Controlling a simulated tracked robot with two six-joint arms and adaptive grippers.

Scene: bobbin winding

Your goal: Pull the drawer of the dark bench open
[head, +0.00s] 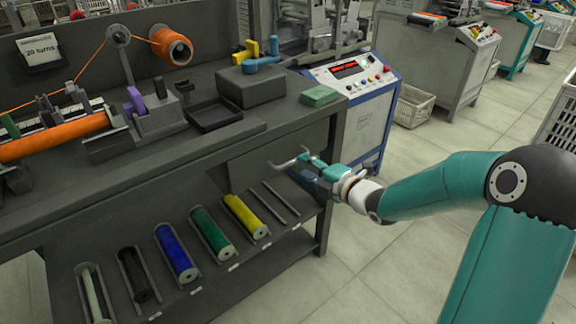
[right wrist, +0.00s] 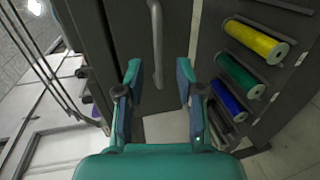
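The dark bench (head: 200,160) fills the left of the head view. Its drawer front (head: 245,167) sits below the worktop at the right end and looks closed. A grey bar handle (head: 282,167) is on this front, partly hidden by my right gripper (head: 308,161). In the right wrist view the handle (right wrist: 157,40) runs down the dark drawer front (right wrist: 125,30) and ends between the fingertips of my right gripper (right wrist: 158,75). The fingers are open, one on each side of the handle; I see no clear contact. My left gripper is not in view.
Below the drawer, a shelf holds coloured rolls, among them a yellow (head: 245,216) and a green one (head: 212,234). A control box (head: 355,100) stands right of the bench. The floor (head: 350,275) in front is clear.

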